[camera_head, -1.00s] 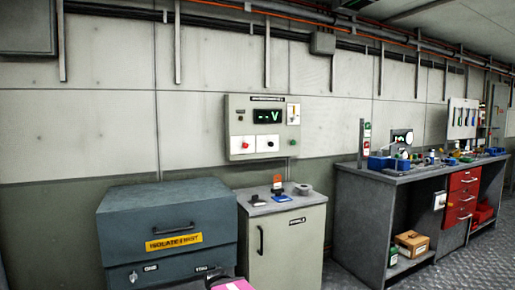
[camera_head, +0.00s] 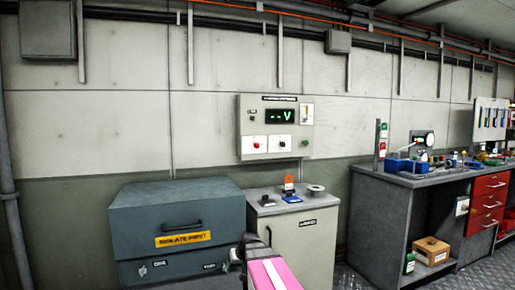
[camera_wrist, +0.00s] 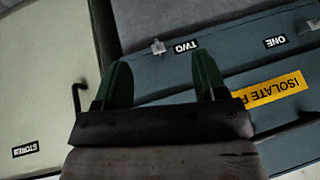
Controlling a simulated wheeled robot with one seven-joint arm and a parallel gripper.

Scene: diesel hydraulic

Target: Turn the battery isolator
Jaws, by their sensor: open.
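The blue-grey box (camera_head: 150,212) with a yellow "ISOLATE FIRST" label (camera_head: 183,240) stands against the wall. Its front bears the labels "ONE" (camera_head: 159,263) and "TWO" (camera_head: 209,266), with a small silver fitting (camera_head: 142,271) beside "ONE". In the wrist view a small silver fitting (camera_wrist: 158,47) sits beside "TWO" (camera_wrist: 187,45). I cannot tell which fitting is the battery isolator. My gripper (camera_wrist: 162,75) is open and empty, its two dark green fingers apart, with the fitting beyond the gap between them. In the head view my gripper (camera_head: 240,256) is near the box's right front.
A pale "STORES" cabinet (camera_head: 308,260) with a black handle stands right of the box, small items on top. A wall panel (camera_head: 275,127) with a display hangs above. A workbench (camera_head: 375,220) stands further right. The floor between cabinet and bench is clear.

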